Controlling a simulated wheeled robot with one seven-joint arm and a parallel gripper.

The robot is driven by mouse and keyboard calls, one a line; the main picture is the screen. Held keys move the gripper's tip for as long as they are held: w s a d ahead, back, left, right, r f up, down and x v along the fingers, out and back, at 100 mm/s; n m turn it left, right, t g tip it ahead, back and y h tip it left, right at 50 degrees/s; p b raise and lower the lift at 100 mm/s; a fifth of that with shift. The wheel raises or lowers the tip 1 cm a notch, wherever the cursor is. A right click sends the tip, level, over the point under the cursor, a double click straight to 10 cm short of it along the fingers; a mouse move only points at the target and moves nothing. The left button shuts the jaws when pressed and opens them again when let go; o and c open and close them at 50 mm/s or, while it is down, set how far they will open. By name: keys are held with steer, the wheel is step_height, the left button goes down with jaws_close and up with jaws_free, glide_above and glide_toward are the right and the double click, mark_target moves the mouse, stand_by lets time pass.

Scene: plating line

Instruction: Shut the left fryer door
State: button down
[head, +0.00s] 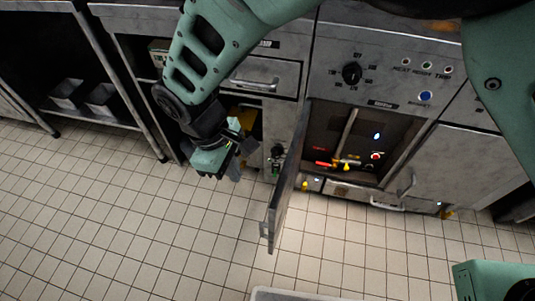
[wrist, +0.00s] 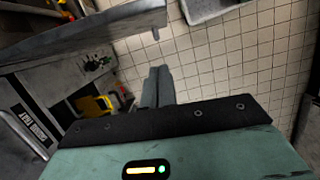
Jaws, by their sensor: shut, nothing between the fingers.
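The left fryer door (head: 287,180) stands wide open, swung out from the left side of the fryer cabinet (head: 385,100) toward the camera. Its edge-on grey panel shows in the head view. It also crosses the top left of the wrist view (wrist: 95,30). My gripper (head: 237,172) is to the left of the door, on its outer side, and looks apart from it. In the wrist view its two fingers (wrist: 157,85) are together with nothing between them. The door's outer face is mostly hidden in the head view.
Inside the open cabinet are pipes and red and yellow valve handles (head: 345,163). The right fryer door (head: 465,165) is shut. A drawer unit (head: 262,77) and steel shelf (head: 90,110) stand left. Tiled floor before the door is clear; a pale tray edge (head: 290,294) shows at the bottom.

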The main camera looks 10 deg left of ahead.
mark_target(281, 182)
steer(key=s+d+f, duration=0.1)
steer(key=d+f, duration=0.5)
steer(key=f, duration=0.3)
steer(key=shift+d+r, duration=0.1)
steer(key=shift+d, duration=0.05)
